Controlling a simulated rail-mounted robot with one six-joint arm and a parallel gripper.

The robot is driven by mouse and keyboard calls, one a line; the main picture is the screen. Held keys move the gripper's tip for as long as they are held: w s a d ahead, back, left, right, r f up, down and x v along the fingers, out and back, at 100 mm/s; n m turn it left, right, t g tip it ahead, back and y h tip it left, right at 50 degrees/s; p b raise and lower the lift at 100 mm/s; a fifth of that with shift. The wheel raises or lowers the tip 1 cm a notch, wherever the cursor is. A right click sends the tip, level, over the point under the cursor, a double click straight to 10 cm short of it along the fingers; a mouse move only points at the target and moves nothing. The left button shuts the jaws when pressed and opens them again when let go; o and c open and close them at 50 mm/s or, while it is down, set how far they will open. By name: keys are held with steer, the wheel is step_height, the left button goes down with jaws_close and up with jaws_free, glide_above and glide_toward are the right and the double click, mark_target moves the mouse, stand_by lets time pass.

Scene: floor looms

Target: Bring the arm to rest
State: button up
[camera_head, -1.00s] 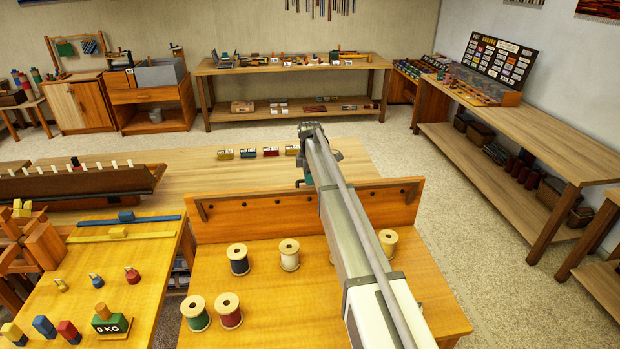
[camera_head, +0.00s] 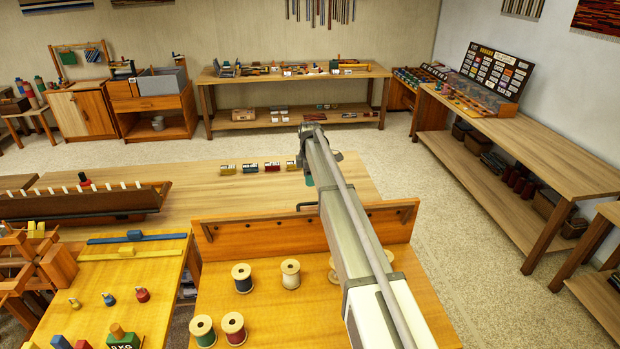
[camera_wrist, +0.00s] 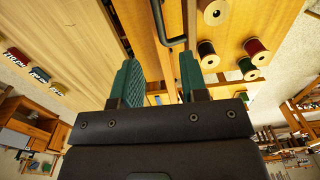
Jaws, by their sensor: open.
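My gripper (camera_wrist: 158,82) shows in the wrist view with its two green fingers apart and nothing between them. In the head view my arm reaches forward over the wooden spool board, and its end is above the board's raised back edge. The gripper fingers are mostly hidden behind the arm there. In the wrist view a dark metal handle (camera_wrist: 170,42) lies beyond the fingertips; I cannot tell the distance.
Several thread spools (camera_head: 290,274) stand on the spool board (camera_head: 270,323). Small coloured boxes (camera_head: 272,167) stand on the table behind it. A side table (camera_head: 120,292) with weights is at left. Open floor (camera_head: 455,215) lies at right.

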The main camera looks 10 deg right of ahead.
steer(key=shift+r, duration=0.2)
steer(key=s+a+f+m+b, duration=0.2)
steer(key=s+f+m+b, duration=0.3)
steer(key=s, duration=1)
steer(key=s+a+f+m+b, duration=0.2)
steer(key=s+f+m+b, duration=0.2)
steer(key=s, duration=1.1)
steer(key=s+a+f+m+b, duration=0.2)
steer(key=s+f+m+b, duration=0.3)
steer(key=s, duration=1)
steer(key=m+b, duration=0.1)
steer(key=m, duration=0.1)
steer(key=shift+s+a+f+m, duration=0.25)
steer(key=shift+a+f+m, duration=0.05)
steer(key=shift+a+f, duration=0.05)
